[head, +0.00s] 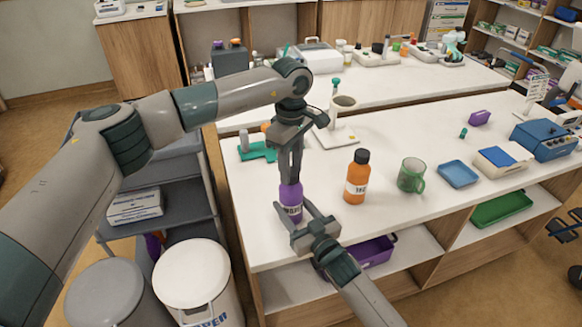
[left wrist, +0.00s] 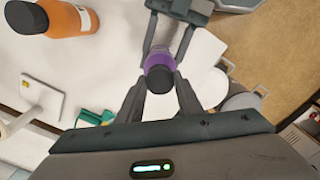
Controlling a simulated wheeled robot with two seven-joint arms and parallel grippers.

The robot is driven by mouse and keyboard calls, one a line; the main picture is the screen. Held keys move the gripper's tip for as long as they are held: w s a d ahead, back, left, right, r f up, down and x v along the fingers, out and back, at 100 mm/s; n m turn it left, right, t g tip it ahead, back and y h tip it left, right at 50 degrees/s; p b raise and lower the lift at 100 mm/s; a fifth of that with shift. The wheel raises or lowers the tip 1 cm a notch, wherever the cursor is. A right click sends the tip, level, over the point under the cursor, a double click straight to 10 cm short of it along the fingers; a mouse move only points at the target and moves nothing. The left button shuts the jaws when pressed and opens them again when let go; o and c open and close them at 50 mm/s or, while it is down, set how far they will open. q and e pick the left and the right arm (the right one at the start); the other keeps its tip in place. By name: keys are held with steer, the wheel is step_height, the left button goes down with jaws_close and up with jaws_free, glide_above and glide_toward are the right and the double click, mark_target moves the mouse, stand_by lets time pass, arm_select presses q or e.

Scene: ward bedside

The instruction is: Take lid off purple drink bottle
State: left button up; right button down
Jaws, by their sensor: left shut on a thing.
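The purple drink bottle (head: 290,196) stands upright near the front left edge of the white counter. My left gripper (head: 290,180) points straight down over it, shut on the dark lid (left wrist: 160,80). The lid is hidden by the fingers in the head view; the left wrist view shows it between the left fingertips (left wrist: 160,88), above the purple body (left wrist: 159,60). My right gripper (head: 291,206) reaches in low from the front, one finger on each side of the bottle body. I cannot tell whether its fingers press on the bottle.
An orange bottle (head: 357,178) with a dark cap stands to the right, then a green mug (head: 411,175) and a blue tray (head: 458,174). A teal-green item (head: 257,153) lies behind on the left. A white stand (head: 334,137) is behind. A purple bin (head: 372,252) sits on the shelf below.

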arm_select(q)
steer(key=n, duration=0.5)
steer(key=shift+n, duration=0.4)
steer(key=n, duration=0.8)
steer(key=shift+n, duration=0.3)
steer(key=n, duration=0.9)
steer(key=shift+r+n, duration=0.1)
steer(key=shift+n, duration=0.3)
steer(key=n, duration=0.8)
steer(key=shift+n, duration=0.3)
steer(key=n, duration=0.4)
steer(key=shift+n, duration=0.3)
